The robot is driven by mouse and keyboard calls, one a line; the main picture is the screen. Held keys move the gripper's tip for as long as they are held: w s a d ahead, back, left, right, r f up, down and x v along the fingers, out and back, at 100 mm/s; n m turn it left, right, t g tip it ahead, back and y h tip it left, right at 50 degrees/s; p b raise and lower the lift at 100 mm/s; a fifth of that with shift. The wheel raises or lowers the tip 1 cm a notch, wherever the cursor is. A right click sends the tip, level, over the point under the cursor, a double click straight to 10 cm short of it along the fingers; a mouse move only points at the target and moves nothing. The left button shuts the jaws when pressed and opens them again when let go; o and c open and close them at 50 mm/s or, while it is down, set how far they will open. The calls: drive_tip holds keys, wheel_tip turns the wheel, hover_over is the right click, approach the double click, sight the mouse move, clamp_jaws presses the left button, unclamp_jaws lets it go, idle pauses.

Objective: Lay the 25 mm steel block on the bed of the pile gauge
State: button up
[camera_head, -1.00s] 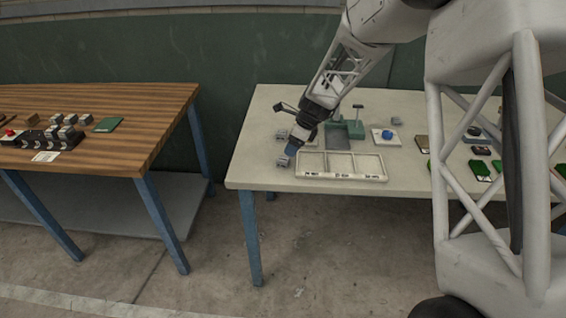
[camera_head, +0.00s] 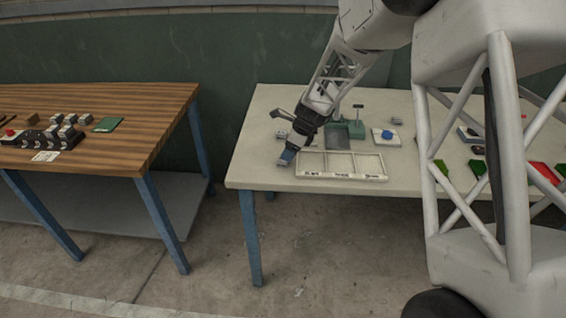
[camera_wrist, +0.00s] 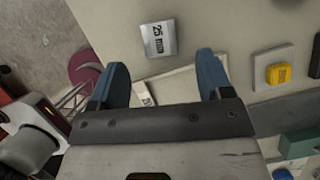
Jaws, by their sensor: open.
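The steel block (camera_wrist: 161,37), a grey square marked 25 with mm below it, lies on the pale table just beyond my fingertips in the wrist view. My gripper (camera_wrist: 162,72) is open, its two blue fingers apart, with nothing held between them. In the head view my gripper (camera_head: 286,158) is low over the left part of the pale table, beside the white tray, and largely covers the block. The green device with an upright post, seemingly the pile gauge (camera_head: 355,129), stands behind the tray; its bed is hard to make out.
The white three-compartment tray (camera_head: 340,176) lies at the table's front. A white plate with a blue knob (camera_head: 387,135) is right of the gauge. Green pieces and a red tray (camera_head: 545,172) are at the right. A wooden table (camera_head: 150,135) stands left across a gap.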

drive_tip(key=shift+x, duration=2.55)
drive_tip(key=shift+a, duration=0.2)
drive_tip(key=c, duration=1.3)
drive_tip(key=shift+r, duration=0.15)
drive_tip(key=shift+r, duration=0.85)
drive_tip(key=shift+s+r, duration=0.1)
drive_tip(key=shift+r, duration=0.8)
drive_tip(key=s+d, duration=0.1)
drive_tip(key=s, duration=0.4)
drive_tip(key=s+d+r, duration=0.1)
drive_tip(key=s+d, duration=0.1)
drive_tip(key=s, duration=0.3)
drive_tip(key=s+d, duration=0.1)
drive_tip(key=s, duration=0.4)
drive_tip(key=shift+d+r, duration=0.15)
drive_tip(key=shift+d, duration=0.25)
